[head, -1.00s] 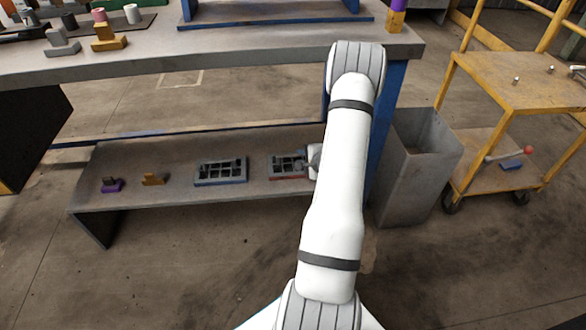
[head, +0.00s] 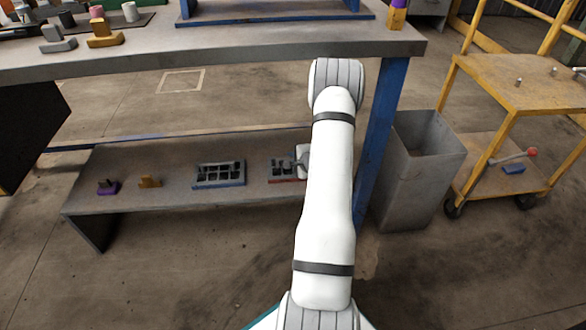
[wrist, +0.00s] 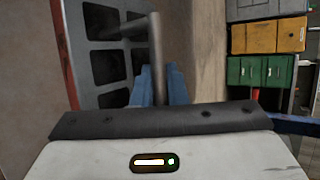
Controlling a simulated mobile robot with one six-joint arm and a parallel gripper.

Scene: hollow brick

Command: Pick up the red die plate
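The red die plate (head: 282,168) lies on the lower shelf below the workbench, with dark square openings and a red edge. In the wrist view its grey face with dark openings and red edge (wrist: 67,60) fills the left side. A grey metal bar handle (wrist: 155,50) stands off its face. My gripper (head: 300,158) is at the right end of the plate, largely hidden by my arm in the head view. In the wrist view the blue fingers of my gripper (wrist: 159,88) are on either side of the bar. Whether they press on it is not clear.
A similar blue-edged plate (head: 219,173) lies to the left on the shelf (head: 125,163), with yellow (head: 149,181) and purple (head: 108,187) pieces farther left. A blue table leg (head: 381,140) and a grey bin (head: 420,165) stand close right of my arm. The workbench top (head: 210,52) is above.

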